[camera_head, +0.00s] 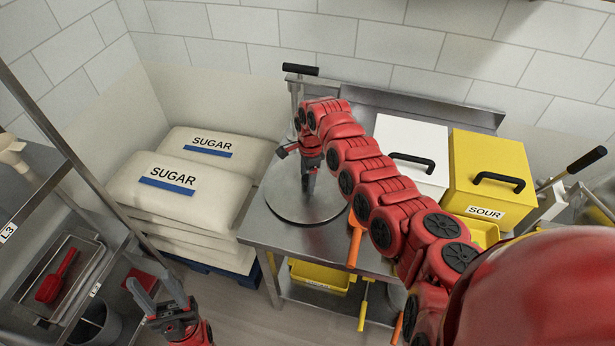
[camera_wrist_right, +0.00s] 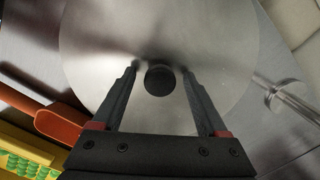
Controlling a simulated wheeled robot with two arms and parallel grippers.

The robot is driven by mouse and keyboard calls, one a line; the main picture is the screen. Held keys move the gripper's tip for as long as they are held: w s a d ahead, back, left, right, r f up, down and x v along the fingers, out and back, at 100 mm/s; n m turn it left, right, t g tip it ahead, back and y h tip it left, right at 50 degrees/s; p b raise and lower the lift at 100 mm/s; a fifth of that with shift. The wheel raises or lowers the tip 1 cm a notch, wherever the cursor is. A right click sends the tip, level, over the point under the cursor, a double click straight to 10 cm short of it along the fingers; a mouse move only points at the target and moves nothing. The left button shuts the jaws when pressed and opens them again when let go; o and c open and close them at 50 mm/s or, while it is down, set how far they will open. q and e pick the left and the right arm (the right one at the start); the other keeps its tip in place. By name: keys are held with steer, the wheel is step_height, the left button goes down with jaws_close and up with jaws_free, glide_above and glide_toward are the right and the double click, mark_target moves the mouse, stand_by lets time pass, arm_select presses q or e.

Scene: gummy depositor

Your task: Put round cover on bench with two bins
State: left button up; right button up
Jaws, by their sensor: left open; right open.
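The round cover (camera_head: 287,207) is a flat grey metal disc lying on the metal bench (camera_head: 262,234) at its left end. In the right wrist view the cover (camera_wrist_right: 105,45) fills the upper middle, with a dark round knob (camera_wrist_right: 160,80) at its centre. My right gripper (camera_head: 307,190) is over the cover's middle, pointing down. Its open fingers (camera_wrist_right: 160,72) stand on either side of the knob; I cannot tell whether they touch it. The two bins, a white bin (camera_head: 405,135) and a yellow bin (camera_head: 490,160), stand on the bench's right part. My left gripper (camera_head: 163,292) is open and empty at lower left.
A metal post with a black handle (camera_head: 300,70) stands behind the cover. An orange-handled tool (camera_head: 355,242) lies at the bench's front edge; its orange part also shows in the wrist view (camera_wrist_right: 60,122). Sugar sacks (camera_head: 180,190) are stacked left. A shelf rack (camera_head: 75,150) stands far left.

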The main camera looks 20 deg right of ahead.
steer(key=shift+r, duration=0.1)
steer(key=shift+w+r, duration=0.1)
steer(key=shift+r, duration=0.2)
step_height(320, 180, up, 11)
steer(key=b, duration=0.2)
steer(key=shift+d+b, duration=0.35)
steer(key=shift+b, duration=0.05)
steer(key=shift+s, duration=0.2)
